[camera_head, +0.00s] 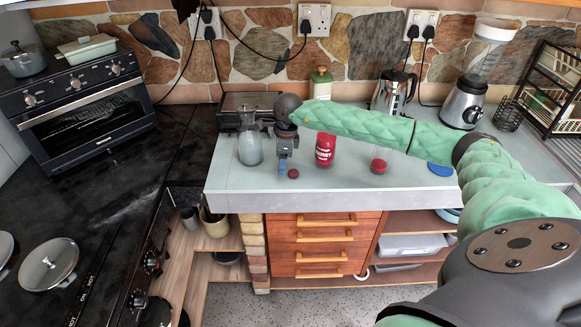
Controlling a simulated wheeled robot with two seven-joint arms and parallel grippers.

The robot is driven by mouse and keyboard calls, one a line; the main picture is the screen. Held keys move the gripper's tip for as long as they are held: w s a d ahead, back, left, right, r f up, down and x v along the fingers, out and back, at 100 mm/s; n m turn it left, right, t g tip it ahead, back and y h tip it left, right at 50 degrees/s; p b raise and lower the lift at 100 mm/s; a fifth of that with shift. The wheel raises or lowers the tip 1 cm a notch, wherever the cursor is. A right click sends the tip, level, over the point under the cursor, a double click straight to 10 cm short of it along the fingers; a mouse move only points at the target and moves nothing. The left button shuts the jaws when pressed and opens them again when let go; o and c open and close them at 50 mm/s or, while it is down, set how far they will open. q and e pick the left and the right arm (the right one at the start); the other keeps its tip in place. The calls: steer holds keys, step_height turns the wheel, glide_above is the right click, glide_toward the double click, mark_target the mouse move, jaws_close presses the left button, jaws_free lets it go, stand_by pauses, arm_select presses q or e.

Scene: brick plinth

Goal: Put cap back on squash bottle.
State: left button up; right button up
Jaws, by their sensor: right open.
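A red squash bottle (325,152) with pale lettering stands upright on the pale counter. My right arm crosses in front of its upper part, so its neck is hidden. A small round dark-red cap (293,174) lies on the counter to the left of the bottle. My right gripper (285,169) points down just left of the cap, its fingers open and with nothing seen between them. It is too small to tell whether it touches the cap. My left gripper is not in view.
A glass pitcher (249,148) stands close left of my right gripper. A small jar with red contents (378,165) and a blue disc (440,169) lie to the right. A kettle (393,93) and a blender (464,104) stand behind. The counter's front strip is clear.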

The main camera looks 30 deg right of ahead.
mark_target(293, 172)
steer(key=shift+h, duration=0.7)
steer(key=d, duration=0.1)
steer(key=d+r, duration=0.1)
steer(key=d, duration=0.2)
steer(key=shift+w+d+r, duration=0.2)
steer(key=shift+r, duration=0.2)
steer(key=shift+f, duration=1.35)
steer(key=shift+s+f, duration=0.15)
steer(key=shift+f, duration=1.15)
steer(key=shift+s+f, duration=0.1)
steer(key=shift+f, duration=1.2)
steer(key=shift+c, duration=0.2)
steer(key=c, duration=1)
